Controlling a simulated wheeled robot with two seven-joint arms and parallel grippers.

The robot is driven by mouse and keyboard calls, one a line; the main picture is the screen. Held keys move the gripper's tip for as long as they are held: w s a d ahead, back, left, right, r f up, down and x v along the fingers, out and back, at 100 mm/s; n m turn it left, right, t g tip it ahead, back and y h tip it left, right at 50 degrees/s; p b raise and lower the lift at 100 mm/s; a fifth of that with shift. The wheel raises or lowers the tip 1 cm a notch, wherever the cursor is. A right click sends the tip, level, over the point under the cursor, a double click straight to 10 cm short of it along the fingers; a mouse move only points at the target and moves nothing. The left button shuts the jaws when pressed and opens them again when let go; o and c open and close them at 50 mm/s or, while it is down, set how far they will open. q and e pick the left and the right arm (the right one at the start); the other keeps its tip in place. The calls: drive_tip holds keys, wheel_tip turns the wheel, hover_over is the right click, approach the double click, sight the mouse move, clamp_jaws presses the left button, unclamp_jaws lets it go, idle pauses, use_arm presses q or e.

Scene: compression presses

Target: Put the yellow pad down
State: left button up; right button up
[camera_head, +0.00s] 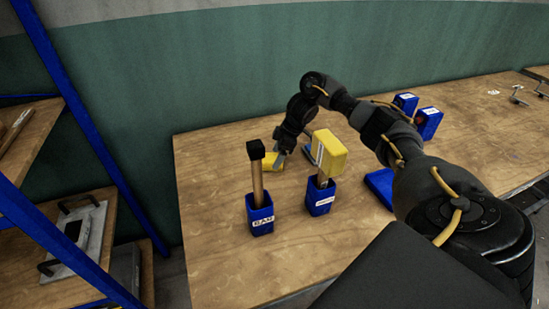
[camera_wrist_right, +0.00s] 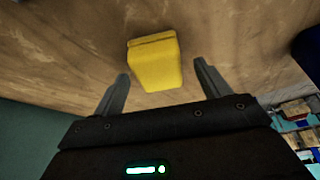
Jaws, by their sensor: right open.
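The yellow pad (camera_head: 270,161) lies on the wooden table, partly hidden behind the black-headed tool and my right gripper. In the right wrist view the yellow pad (camera_wrist_right: 154,62) shows as a block resting on the wood. My right gripper (camera_head: 284,156) is low over the table beside the pad. Its two fingers (camera_wrist_right: 161,70) are spread apart, with the pad between and just beyond their tips in that view; a gap shows on each side. Whether the fingers reach around the pad cannot be told. My left gripper is not in view.
A black-headed tool (camera_head: 255,150) stands in a labelled blue holder (camera_head: 260,218), and a yellow-headed one (camera_head: 331,152) in another blue holder (camera_head: 319,200), both near my right gripper. A blue tray (camera_head: 380,187) and blue boxes (camera_head: 428,123) are rightward. The front table is clear.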

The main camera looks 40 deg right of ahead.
drive_tip(key=p+v, duration=0.1)
drive_tip(key=v, duration=0.8)
drive_tip(key=shift+s+d, duration=0.1)
drive_tip(key=shift+d, duration=0.05)
